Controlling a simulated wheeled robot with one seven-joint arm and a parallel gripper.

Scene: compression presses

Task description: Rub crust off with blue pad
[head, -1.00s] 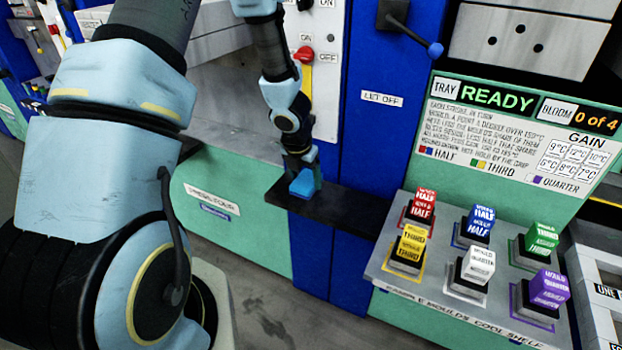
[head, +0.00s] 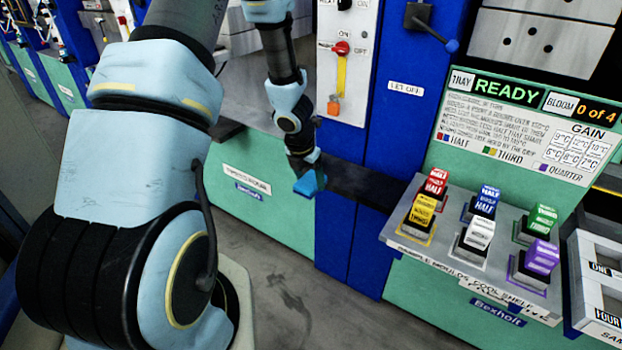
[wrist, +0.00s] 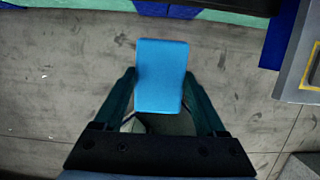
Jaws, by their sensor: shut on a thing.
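My gripper (head: 306,172) is shut on the blue pad (head: 311,185). In the wrist view the pad (wrist: 161,75) is a plain blue block between the two dark fingers, with grey floor beneath it. In the head view the pad hangs in the air by the left end of a dark ledge (head: 365,186). Several coloured moulds stand on the grey shelf (head: 470,262) to the right: red (head: 435,185), blue (head: 487,202), green (head: 541,221), yellow (head: 422,212), white (head: 478,237) and purple (head: 540,258). I cannot make out crust on any of them.
A green sign panel (head: 525,130) behind the moulds reads READY and BLOOM 0 of 4. A blue press column (head: 395,120) with a lever (head: 432,28) stands left of it. A white tray (head: 597,285) is at the right edge. The floor (head: 275,290) below the pad is clear.

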